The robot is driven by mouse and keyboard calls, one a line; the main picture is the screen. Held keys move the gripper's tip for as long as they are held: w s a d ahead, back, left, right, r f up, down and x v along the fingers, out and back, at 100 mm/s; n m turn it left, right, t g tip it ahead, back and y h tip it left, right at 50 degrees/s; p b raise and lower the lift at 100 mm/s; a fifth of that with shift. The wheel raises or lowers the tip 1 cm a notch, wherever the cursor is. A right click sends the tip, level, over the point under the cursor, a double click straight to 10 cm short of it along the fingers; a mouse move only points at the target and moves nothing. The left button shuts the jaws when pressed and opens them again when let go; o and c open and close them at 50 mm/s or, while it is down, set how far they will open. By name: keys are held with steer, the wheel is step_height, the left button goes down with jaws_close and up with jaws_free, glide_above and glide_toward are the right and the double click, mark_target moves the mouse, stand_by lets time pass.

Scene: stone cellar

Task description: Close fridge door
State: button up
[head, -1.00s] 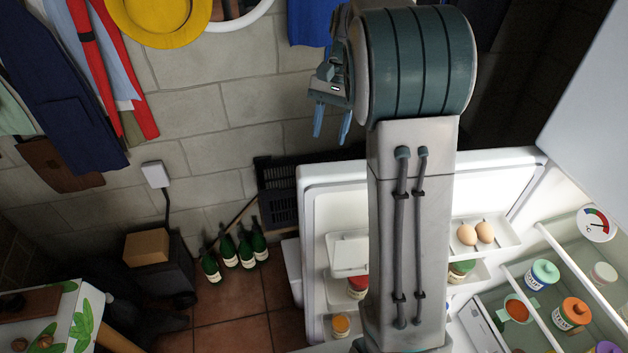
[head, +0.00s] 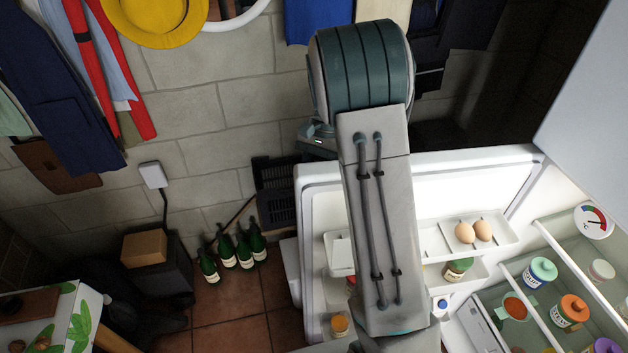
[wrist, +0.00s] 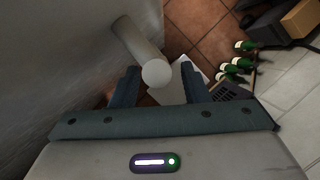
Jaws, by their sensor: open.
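The white fridge door (head: 312,215) stands open in the head view, its inner side with door bins facing me. The fridge body (head: 560,190) is at the right, its lit shelves exposed. In the wrist view a broad pale surface at the left looks like the door's outer face (wrist: 75,60). A pale cylindrical bar (wrist: 138,48), apparently its handle, shows its round end near my gripper (wrist: 158,68). My gripper is open, with a finger on either side of the bar's end; contact cannot be told. In the head view my arm hides the fingers and part of the door.
Eggs (head: 472,232) and jars sit in the door bins; more jars (head: 541,271) stand on the fridge shelves. Several green bottles (head: 238,248) and a black crate (head: 277,190) are on the floor beyond the door. A patterned table (head: 70,325) is at the lower left.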

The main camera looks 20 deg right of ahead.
steer(key=shift+x, duration=1)
